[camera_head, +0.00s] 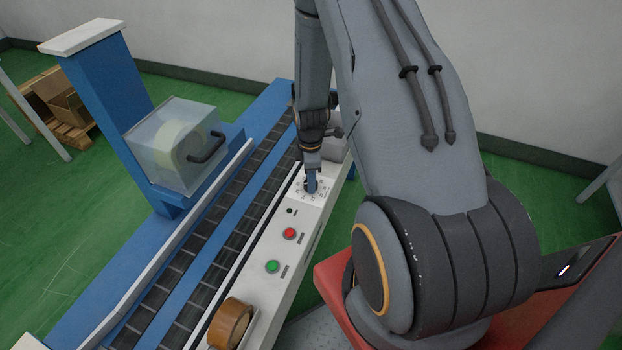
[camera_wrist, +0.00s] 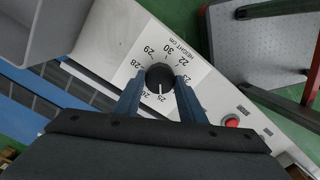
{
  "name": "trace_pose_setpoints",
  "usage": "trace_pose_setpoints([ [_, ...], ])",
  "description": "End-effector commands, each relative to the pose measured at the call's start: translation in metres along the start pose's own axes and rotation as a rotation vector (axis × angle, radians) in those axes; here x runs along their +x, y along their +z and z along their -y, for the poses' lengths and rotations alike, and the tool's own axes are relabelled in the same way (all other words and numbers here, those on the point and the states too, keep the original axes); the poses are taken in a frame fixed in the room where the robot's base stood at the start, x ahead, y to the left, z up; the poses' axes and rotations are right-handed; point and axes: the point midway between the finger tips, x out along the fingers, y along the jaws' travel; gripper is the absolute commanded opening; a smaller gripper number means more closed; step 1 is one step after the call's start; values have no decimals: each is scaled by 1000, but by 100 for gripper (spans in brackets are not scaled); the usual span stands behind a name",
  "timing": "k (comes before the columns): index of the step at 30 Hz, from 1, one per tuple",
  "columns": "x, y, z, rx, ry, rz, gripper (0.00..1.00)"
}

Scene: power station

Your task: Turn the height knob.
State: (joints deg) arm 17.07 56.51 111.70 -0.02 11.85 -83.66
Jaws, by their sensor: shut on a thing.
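The height knob (camera_wrist: 160,78) is a round black dial with a white pointer line, set on a white panel with a printed number scale labelled "HEIGHT CM". In the wrist view the pointer line points down toward the 25 mark. My gripper (camera_wrist: 160,88) has one blue finger on each side of the knob and is shut on it. In the head view my gripper (camera_head: 311,184) reaches down onto the dial area of the white panel (camera_head: 262,246); the knob is mostly hidden there by the fingers.
A red button (camera_head: 289,233) and a green button (camera_head: 272,267) sit on the same panel, nearer than the dial. A roll of brown tape (camera_head: 231,323) stands at its near end. A clear box (camera_head: 174,146) stands across the conveyor (camera_head: 178,265). A grey bin (camera_wrist: 32,28) is beside the dial.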

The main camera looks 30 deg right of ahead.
Motion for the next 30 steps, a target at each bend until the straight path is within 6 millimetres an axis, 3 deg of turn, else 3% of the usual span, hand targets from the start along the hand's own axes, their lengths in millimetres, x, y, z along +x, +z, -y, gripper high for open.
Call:
trace_pose_setpoints([
  [11,-3,-2,-7,-3,15,-2,14],
  [12,-3,-2,-6,-3,14,-2,43],
  [15,-2,-1,-5,-2,11,-1,55],
  [25,-4,0,-2,-1,5,-1,55],
  [30,-20,-1,-3,-2,6,-1,55],
])
